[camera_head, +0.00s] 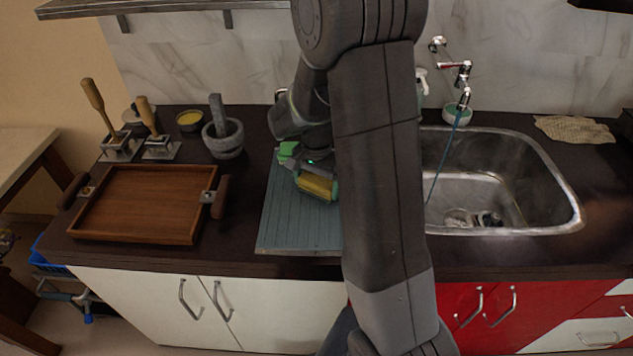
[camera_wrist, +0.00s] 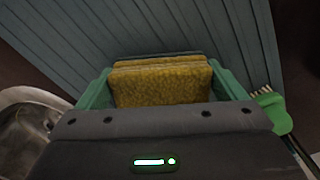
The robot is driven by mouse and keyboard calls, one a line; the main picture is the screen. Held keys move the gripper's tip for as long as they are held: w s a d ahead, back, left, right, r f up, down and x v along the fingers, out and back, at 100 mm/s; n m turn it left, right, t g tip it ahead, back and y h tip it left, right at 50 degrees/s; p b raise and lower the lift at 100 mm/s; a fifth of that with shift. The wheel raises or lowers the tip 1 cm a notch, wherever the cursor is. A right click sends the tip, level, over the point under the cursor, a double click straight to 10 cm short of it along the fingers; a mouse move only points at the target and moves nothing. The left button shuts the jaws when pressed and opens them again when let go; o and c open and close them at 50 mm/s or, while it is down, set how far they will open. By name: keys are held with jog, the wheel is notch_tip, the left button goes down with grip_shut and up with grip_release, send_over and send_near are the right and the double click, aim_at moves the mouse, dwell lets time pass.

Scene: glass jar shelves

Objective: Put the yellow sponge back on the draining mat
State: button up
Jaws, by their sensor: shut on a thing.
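The yellow sponge (camera_head: 316,187) is between the green fingers of my gripper (camera_head: 308,178), over the blue-grey ribbed draining mat (camera_head: 290,225). In the wrist view the sponge (camera_wrist: 160,84) fills the space between the green fingertips (camera_wrist: 162,86), and my gripper is shut on it. The ribbed mat (camera_wrist: 130,25) lies just beyond the sponge in that view. I cannot tell whether the sponge touches the mat. My arm hides the right part of the mat in the head view.
A green-headed brush (camera_wrist: 273,112) lies right of my gripper in the wrist view. The sink (camera_head: 500,170) is right of the mat. A wooden tray (camera_head: 140,203) and a grey mortar with pestle (camera_head: 223,140) stand to the left. The mat's front left is clear.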

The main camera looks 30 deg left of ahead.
jog(key=shift+f+b, duration=0.3)
jog(key=shift+f, duration=0.2)
dwell(0.3)
jog(key=o, duration=0.6)
jog(key=shift+r, duration=0.2)
jog(key=shift+r+p, duration=2.9)
jog(key=shift+r, duration=1)
notch_tip(320, 180, up, 14)
jog(key=shift+f+b, duration=0.15)
jog(key=shift+b, duration=0.35)
